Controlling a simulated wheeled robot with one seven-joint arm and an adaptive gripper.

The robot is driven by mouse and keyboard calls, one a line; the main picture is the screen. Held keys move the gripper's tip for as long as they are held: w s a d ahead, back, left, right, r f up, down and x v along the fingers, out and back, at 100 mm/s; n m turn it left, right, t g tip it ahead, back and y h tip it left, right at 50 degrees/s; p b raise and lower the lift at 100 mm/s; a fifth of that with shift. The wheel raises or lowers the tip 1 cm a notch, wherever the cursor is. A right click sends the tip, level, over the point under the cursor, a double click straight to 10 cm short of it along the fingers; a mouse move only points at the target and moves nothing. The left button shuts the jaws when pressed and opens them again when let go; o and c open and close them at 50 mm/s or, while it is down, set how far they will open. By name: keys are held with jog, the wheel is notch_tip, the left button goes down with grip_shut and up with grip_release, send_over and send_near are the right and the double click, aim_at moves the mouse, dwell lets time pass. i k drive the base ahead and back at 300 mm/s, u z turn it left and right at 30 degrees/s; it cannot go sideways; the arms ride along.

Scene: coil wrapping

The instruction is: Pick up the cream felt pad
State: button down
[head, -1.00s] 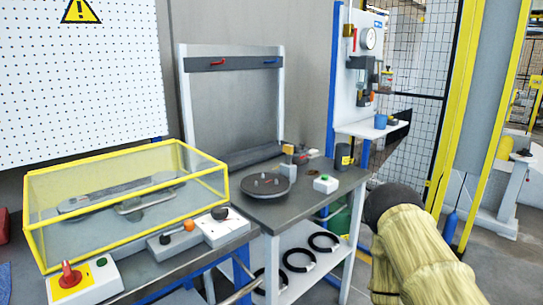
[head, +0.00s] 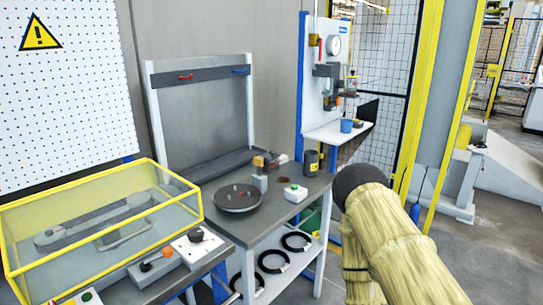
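I cannot make out a cream felt pad in the head view. My arm, in a yellowish sleeve, reaches in from the lower right and ends in a dark rounded part in front of the workbench's right side. The fingers of my gripper do not show. A dark round turntable (head: 238,198) with small pegs sits on the grey workbench (head: 285,212).
A yellow-framed clear guard box (head: 100,222) covers the left bench. A white box with a green button (head: 295,193) and a dark cup (head: 311,161) stand on the workbench. Black coils (head: 274,261) lie on the lower shelf. A blue cup (head: 346,125) stands on the side shelf.

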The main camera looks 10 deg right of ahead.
aim_at(284, 158)
jog(key=k, duration=1.3)
jog(key=z, duration=0.75)
jog(key=i, duration=0.9)
jog(key=z, duration=0.65)
jog(key=i, duration=1.2)
jog(key=u, duration=0.4)
